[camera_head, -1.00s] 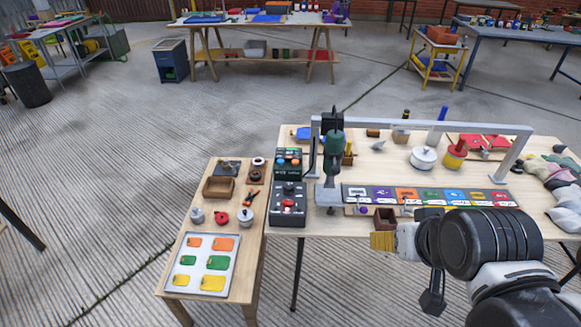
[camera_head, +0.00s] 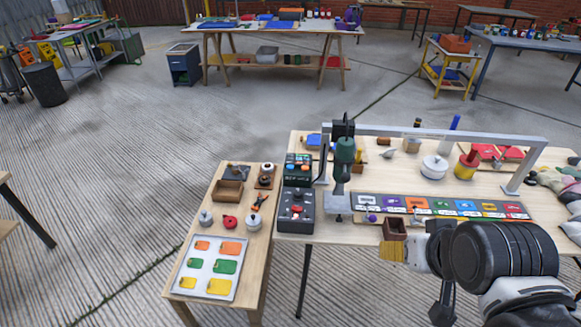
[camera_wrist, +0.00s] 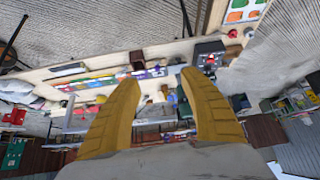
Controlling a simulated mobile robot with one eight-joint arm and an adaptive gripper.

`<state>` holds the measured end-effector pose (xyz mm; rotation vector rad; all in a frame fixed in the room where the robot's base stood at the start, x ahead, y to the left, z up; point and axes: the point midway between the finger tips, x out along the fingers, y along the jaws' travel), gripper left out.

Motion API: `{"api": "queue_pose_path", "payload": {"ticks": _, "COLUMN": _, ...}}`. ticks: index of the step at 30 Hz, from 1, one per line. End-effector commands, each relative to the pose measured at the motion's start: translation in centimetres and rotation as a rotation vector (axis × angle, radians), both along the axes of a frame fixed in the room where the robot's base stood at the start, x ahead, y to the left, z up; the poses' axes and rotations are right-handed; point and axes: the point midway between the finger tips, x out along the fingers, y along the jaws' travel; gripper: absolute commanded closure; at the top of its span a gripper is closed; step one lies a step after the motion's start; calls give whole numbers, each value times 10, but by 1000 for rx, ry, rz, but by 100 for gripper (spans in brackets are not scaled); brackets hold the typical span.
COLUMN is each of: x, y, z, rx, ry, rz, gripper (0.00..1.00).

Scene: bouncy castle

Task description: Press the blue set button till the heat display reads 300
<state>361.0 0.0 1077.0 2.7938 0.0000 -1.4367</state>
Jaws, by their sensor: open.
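A dark control box (camera_head: 298,169) with small coloured buttons and a dark panel stands at the left end of the work table. Its buttons and any heat display are too small to read, so I cannot tell which is the blue set button. A second black box (camera_head: 296,212) with a red button sits just in front of it; it also shows in the wrist view (camera_wrist: 208,56). My gripper (camera_head: 391,251) is at the table's front edge, right of both boxes and apart from them. In the wrist view its two yellow fingers (camera_wrist: 160,77) are spread and empty.
A green press (camera_head: 344,155) under a grey gantry frame (camera_head: 440,133) stands right of the boxes. A brown bin (camera_head: 394,229) is close to my gripper. A strip of coloured cards (camera_head: 440,206) lies along the front. A side table (camera_head: 250,256) stands left; floor beyond is open.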

Motion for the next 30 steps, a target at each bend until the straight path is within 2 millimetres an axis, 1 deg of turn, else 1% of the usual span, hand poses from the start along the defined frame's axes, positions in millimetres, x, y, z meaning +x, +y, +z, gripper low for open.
{"api": "queue_pose_path", "payload": {"ticks": 9, "x": 0, "y": 0, "z": 0, "rx": 0, "ry": 0, "rz": 0, "gripper": 49}}
{"api": "queue_pose_path", "payload": {"ticks": 10, "x": 0, "y": 0, "z": 0, "rx": 0, "ry": 0, "rz": 0, "gripper": 50}}
{"api": "queue_pose_path", "payload": {"ticks": 11, "x": 0, "y": 0, "z": 0, "rx": 0, "ry": 0, "rz": 0, "gripper": 59}}
{"api": "queue_pose_path", "payload": {"ticks": 12, "x": 0, "y": 0, "z": 0, "rx": 0, "ry": 0, "rz": 0, "gripper": 72}}
{"api": "queue_pose_path", "payload": {"ticks": 15, "x": 0, "y": 0, "z": 0, "rx": 0, "ry": 0, "rz": 0, "gripper": 100}}
{"api": "queue_pose_path", "payload": {"ticks": 30, "x": 0, "y": 0, "z": 0, "rx": 0, "ry": 0, "rz": 0, "gripper": 100}}
